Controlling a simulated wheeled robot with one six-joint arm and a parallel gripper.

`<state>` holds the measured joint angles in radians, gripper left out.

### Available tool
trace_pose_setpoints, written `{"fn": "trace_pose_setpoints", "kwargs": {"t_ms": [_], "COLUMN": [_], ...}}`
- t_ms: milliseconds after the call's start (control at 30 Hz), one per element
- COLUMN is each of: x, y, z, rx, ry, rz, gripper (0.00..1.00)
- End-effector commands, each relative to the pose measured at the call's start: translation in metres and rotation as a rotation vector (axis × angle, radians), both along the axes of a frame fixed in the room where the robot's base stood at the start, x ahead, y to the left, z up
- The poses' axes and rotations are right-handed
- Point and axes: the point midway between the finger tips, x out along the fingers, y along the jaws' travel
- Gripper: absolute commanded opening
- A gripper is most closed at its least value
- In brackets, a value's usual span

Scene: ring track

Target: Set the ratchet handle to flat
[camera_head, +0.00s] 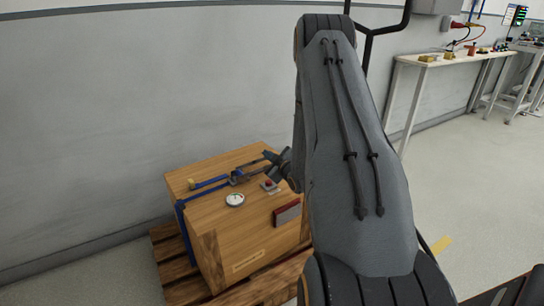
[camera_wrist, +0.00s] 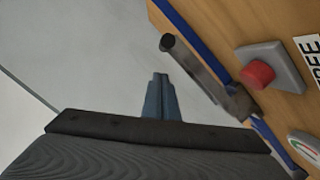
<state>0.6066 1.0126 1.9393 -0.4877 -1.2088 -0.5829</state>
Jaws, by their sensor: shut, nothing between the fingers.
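The ratchet (camera_head: 238,177) sits on a blue strap (camera_head: 181,222) across the top of a wooden crate. In the wrist view its grey handle (camera_wrist: 202,72) with a dark round end slants away from the strap and looks raised off the crate top; its exact angle is hard to tell. My gripper (camera_wrist: 160,80) is shut and empty, its fingertips left of the handle and apart from it in the picture. In the head view my gripper (camera_head: 277,164) is by the crate's far right top edge, partly hidden by my arm.
The wooden crate (camera_head: 235,245) stands on a pallet (camera_head: 176,268) by the wall. A white bench (camera_head: 440,60) stands at the back right.

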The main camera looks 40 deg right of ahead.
Motion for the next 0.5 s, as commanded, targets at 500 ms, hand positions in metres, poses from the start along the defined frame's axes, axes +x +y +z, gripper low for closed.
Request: {"fn": "trace_pose_setpoints", "kwargs": {"t_ms": [500], "x": [-0.087], "y": [0.015], "z": [0.025], "rx": [0.0], "ry": [-0.001], "rz": [-0.001], "gripper": [0.0]}}
